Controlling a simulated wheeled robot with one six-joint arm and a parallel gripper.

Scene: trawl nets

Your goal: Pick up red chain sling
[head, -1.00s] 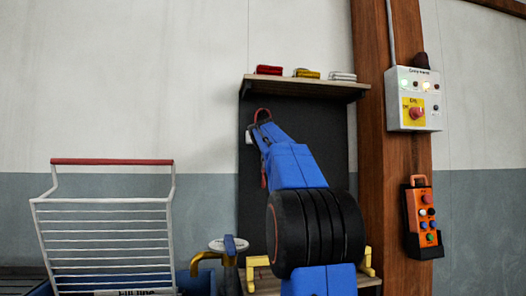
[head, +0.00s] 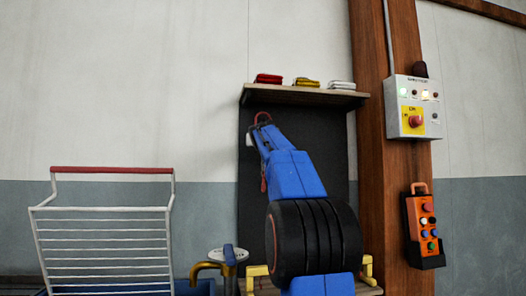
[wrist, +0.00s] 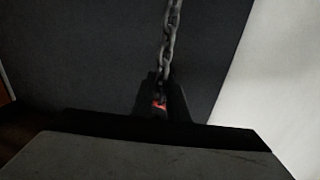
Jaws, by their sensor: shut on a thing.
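The red chain sling hangs in front of the dark back panel in the head view. In the wrist view a grey chain (wrist: 170,38) runs up from between my fingers. A small red part (wrist: 159,104) sits at the jaws (wrist: 162,108). My gripper is shut on the sling. My arm hides the right side of the sling and much of the panel.
A shelf (head: 305,95) with red, yellow and white folded items stands just above my gripper. A wooden post (head: 385,160) with a control box (head: 413,107) and orange remote (head: 422,225) is to the right. A white wire rack (head: 105,240) stands at left.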

